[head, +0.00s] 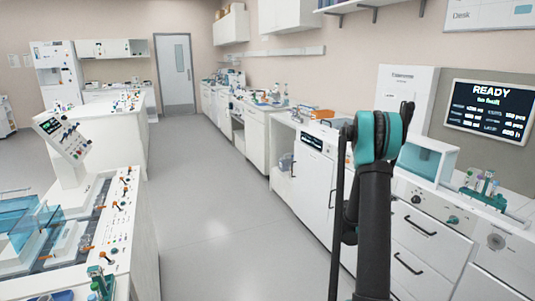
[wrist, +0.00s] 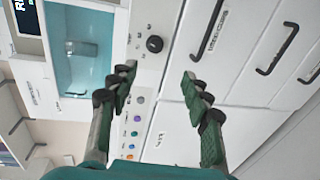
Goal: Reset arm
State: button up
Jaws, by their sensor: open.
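In the wrist view my gripper (wrist: 158,82) is open, its two dark green-padded fingers spread apart with nothing between them. Behind the fingers are the white front of a bench unit, with a black knob (wrist: 154,44) and a row of coloured buttons (wrist: 135,125). In the head view my arm stands upright right of centre, with a teal joint at its top. My gripper cannot be made out there, hidden behind the arm.
A teal-windowed box (head: 427,159), a tube rack (head: 484,192) and a READY screen (head: 490,111) are on the right bench. A white island with a tilted control panel (head: 62,134) stands at the left. The grey floor (head: 215,215) between is clear.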

jog(key=s+a+f+m+g+y, duration=0.1)
jog(key=s+a+y, duration=0.6)
jog(key=s+a, duration=0.9)
jog(key=s+a+f+m+g+y, duration=0.1)
jog(key=s+a+m+y, duration=0.2)
jog(key=s+a, duration=1.4)
jog(key=a+y, duration=0.2)
jog(key=y, duration=0.2)
jog(key=shift+a+f+m+y, duration=0.25)
jog(key=shift+f+m+y, duration=0.1)
jog(key=shift+m+y, duration=0.05)
